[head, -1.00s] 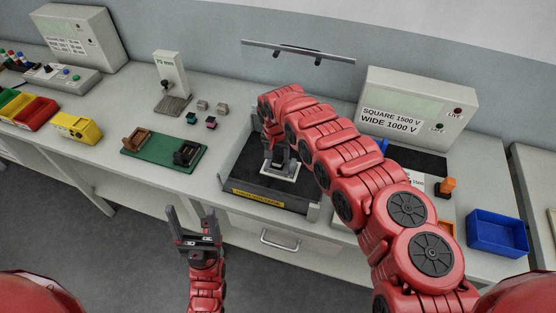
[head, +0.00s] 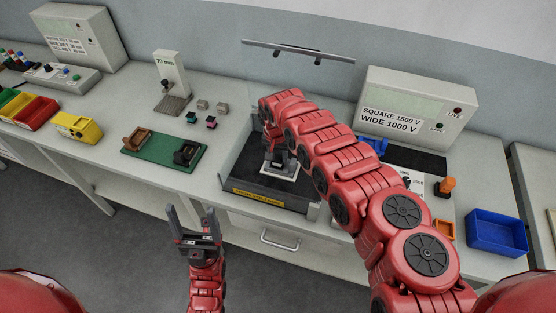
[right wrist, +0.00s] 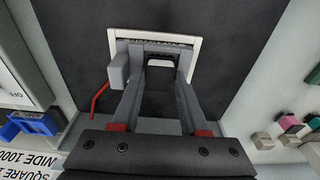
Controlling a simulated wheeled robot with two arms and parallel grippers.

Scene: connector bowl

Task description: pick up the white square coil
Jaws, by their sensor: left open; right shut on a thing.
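The white square coil (head: 292,171) is in the black high-voltage bay, mostly hidden by my right gripper in the head view. In the right wrist view the coil (right wrist: 194,59) shows as a white square frame with a grey block and a red lead at its left side. My right gripper (right wrist: 160,66) is shut on the coil, its grey fingers at the frame. In the head view the right gripper (head: 278,160) points down into the bay. I cannot tell whether the coil touches the floor. My left gripper (head: 191,213) is open and empty, in front of the bench.
The bay (head: 270,203) has a yellow label on its front edge and low side walls. A green board (head: 163,157) with two parts lies to its left. A blue bin (head: 497,233) stands at the right. A grey meter box (head: 414,108) stands behind.

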